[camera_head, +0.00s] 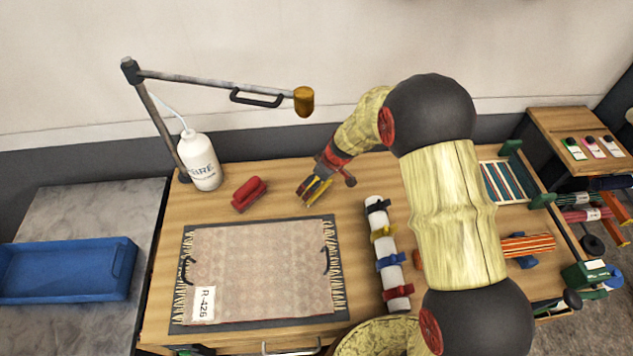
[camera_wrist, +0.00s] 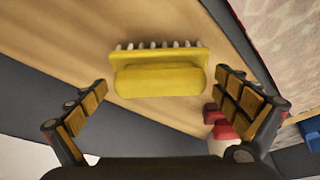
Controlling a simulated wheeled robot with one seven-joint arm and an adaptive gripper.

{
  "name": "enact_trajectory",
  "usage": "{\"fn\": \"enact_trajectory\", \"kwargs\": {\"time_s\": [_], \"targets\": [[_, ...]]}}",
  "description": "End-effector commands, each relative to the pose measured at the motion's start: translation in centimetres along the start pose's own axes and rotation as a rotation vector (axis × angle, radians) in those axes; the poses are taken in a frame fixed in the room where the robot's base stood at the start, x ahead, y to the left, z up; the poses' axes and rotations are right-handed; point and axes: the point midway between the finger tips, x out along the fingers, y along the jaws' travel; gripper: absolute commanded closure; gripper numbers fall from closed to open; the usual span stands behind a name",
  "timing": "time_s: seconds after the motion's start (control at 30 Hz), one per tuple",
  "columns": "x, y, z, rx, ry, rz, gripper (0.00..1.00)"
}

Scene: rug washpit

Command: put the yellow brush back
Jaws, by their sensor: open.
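The yellow brush (camera_wrist: 158,78) lies on the wooden table in the wrist view, with a row of pale bristle tufts along its far side. My gripper (camera_wrist: 172,112) is open, with one finger on each side of the brush and its near edge about level with the fingertips. No finger visibly touches it. In the head view my gripper (camera_head: 314,190) points down at the table behind the rug. Yellow shows between the fingers there, but I cannot clearly tell brush from finger pads.
A red brush (camera_head: 249,194) and a white bottle (camera_head: 201,160) stand left of my gripper. A fringed rug (camera_head: 262,270) lies in front. A white roll with coloured bands (camera_head: 391,262) lies to the right. A blue tray (camera_head: 65,270) sits left.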

Motion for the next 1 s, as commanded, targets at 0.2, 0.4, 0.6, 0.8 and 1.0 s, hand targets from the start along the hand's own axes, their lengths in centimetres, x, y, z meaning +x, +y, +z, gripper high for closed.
{"fn": "enact_trajectory", "kwargs": {"time_s": [0.2, 0.4, 0.6, 0.8, 1.0], "targets": [[-0.4, 0.0, -0.2, 0.0, 0.0, 0.0, 0.0], [-4.0, 0.1, -0.2, 0.0, 0.003, 0.003, 0.0], [-8.3, 0.1, -0.3, 0.0, 0.003, 0.003, 0.0], [-11.1, 0.1, -0.1, 0.001, 0.001, 0.001, 0.0], [-12.2, 0.0, -0.1, 0.0, 0.0, 0.0, 0.0]]}}
